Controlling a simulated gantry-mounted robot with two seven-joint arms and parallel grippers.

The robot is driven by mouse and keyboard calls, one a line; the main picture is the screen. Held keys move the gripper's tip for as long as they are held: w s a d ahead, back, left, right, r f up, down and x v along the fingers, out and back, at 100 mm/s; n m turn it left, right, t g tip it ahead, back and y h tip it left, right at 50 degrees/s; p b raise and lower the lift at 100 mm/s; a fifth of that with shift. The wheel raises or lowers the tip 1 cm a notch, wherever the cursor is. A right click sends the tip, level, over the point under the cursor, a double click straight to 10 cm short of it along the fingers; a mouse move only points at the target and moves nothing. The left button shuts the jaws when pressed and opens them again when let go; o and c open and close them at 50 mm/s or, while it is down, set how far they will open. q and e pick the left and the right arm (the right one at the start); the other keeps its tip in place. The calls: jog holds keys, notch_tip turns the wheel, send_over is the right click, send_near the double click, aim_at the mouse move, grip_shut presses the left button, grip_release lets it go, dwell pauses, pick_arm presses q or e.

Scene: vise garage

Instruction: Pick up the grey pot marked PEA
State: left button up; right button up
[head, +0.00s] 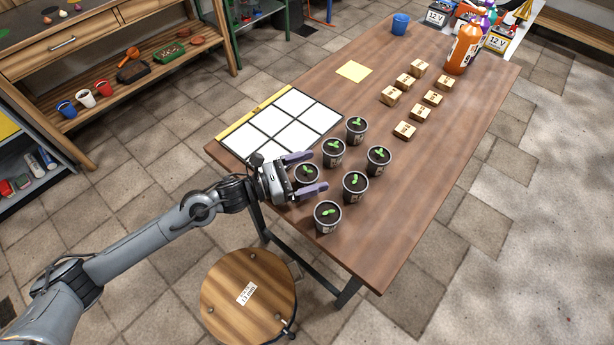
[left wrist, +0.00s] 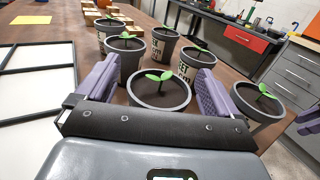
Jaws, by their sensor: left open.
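Several dark grey pots with soil and green seedlings stand upright on the wooden table. My left gripper (head: 314,171) is open at the near pots, its two purple fingers spread on either side of one grey pot (head: 306,176). That pot shows in the left wrist view (left wrist: 158,97) between the fingers, with its label hidden. Other grey pots stand close by: a front one (head: 327,219), a middle one (head: 354,187), a right one (head: 378,160) and two behind (head: 333,153) (head: 356,130). Some labels in the wrist view end in "EET". I cannot read PEA on any pot.
A white gridded board (head: 294,121) lies left of the pots. Small wooden blocks (head: 404,130), a yellow sheet (head: 354,71), a blue cup (head: 400,23) and an orange bottle (head: 462,50) are farther back. A round stool (head: 265,303) stands below the table's near edge.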

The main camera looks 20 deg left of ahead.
pick_arm(q)
jog(key=shift+w+d, duration=0.35)
jog(key=shift+d, duration=0.05)
jog(key=c, duration=1.1)
jog(key=shift+c, duration=0.2)
jog(key=shift+r, duration=0.1)
